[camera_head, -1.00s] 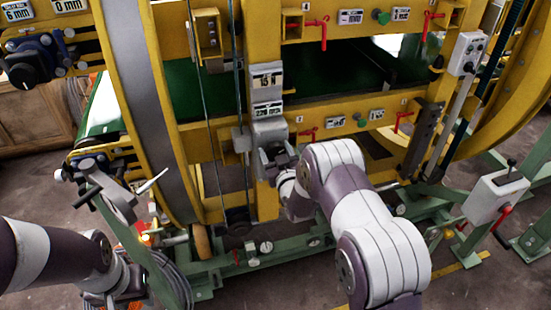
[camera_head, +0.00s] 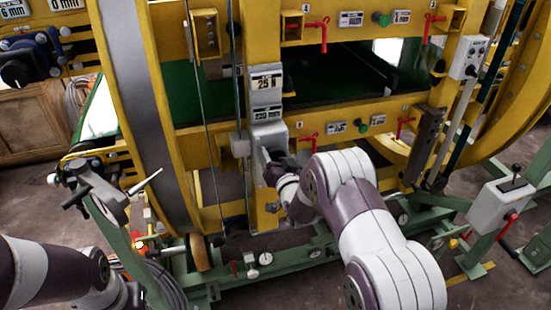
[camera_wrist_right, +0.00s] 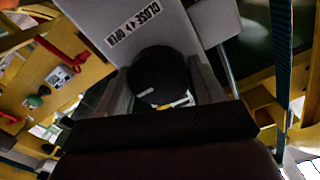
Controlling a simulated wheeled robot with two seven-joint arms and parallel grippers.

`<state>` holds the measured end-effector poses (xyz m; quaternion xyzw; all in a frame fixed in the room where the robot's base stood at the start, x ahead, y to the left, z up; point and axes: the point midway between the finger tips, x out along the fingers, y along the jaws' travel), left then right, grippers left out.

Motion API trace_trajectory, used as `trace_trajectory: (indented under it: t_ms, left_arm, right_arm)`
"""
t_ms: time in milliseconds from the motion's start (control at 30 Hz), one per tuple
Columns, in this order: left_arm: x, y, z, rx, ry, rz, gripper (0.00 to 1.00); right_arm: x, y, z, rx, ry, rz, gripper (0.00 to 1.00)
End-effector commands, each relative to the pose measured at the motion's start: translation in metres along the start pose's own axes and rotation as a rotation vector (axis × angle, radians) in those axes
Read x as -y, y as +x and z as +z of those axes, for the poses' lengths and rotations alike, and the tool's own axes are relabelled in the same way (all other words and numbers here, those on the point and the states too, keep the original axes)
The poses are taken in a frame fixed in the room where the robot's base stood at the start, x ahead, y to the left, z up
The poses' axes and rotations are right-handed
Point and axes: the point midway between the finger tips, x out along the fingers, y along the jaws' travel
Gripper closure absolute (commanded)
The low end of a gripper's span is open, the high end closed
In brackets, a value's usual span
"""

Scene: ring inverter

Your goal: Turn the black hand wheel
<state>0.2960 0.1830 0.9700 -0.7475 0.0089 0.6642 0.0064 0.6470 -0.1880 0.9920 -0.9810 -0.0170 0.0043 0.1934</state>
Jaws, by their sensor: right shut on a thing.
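The black hand wheel (camera_wrist_right: 160,72) is a dark round knob on a light grey housing in the right wrist view. A white label reading "CLOSE" and "OPEN" with arrows (camera_wrist_right: 132,32) is beside it. My right gripper (camera_wrist_right: 163,88) has one finger on each side of the wheel and is shut on it. In the head view my right gripper (camera_head: 274,166) is at the grey box (camera_head: 266,133) on the yellow upright, and it mostly hides the wheel. A counter (camera_head: 266,82) above shows what looks like 25.
Red-handled valves (camera_head: 322,28) and green knobs (camera_head: 382,19) line the yellow beams. Two cables run down left of the grey box. A grey lever box (camera_head: 500,196) stands at right. A green base frame (camera_head: 290,258) crosses below.

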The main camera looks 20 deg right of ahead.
Motion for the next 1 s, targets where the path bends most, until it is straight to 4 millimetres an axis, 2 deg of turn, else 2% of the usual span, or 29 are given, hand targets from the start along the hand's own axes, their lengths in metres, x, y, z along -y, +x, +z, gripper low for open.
trace_trajectory:
  t_ms: [367, 400, 433, 767, 867, 1000]
  left_arm:
    - [0.000, 0.000, 0.000, 0.000, 0.000, 0.000, 0.57]
    - [0.000, 0.000, 0.000, 0.000, 0.000, 0.000, 0.57]
    - [0.000, 0.000, 0.000, 0.000, 0.000, 0.000, 0.57]
    - [0.000, 0.001, 0.000, 0.000, 0.000, 0.000, 0.57]
    - [0.000, 0.003, 0.000, 0.000, 0.000, 0.000, 0.57]
    - [0.000, 0.008, 0.001, 0.000, 0.000, 0.000, 0.57]
  right_arm:
    - [0.001, 0.001, -0.004, -0.008, 0.003, -0.001, 0.63]
    - [0.001, 0.001, -0.004, -0.008, 0.003, -0.001, 0.19]
    - [0.001, 0.001, -0.004, -0.008, 0.003, -0.001, 0.10]
    - [0.000, -0.002, -0.001, -0.004, 0.002, 0.000, 0.09]
    - [0.000, -0.013, 0.000, -0.002, 0.002, 0.000, 0.09]
    - [-0.001, -0.045, 0.000, -0.003, 0.002, 0.001, 0.09]
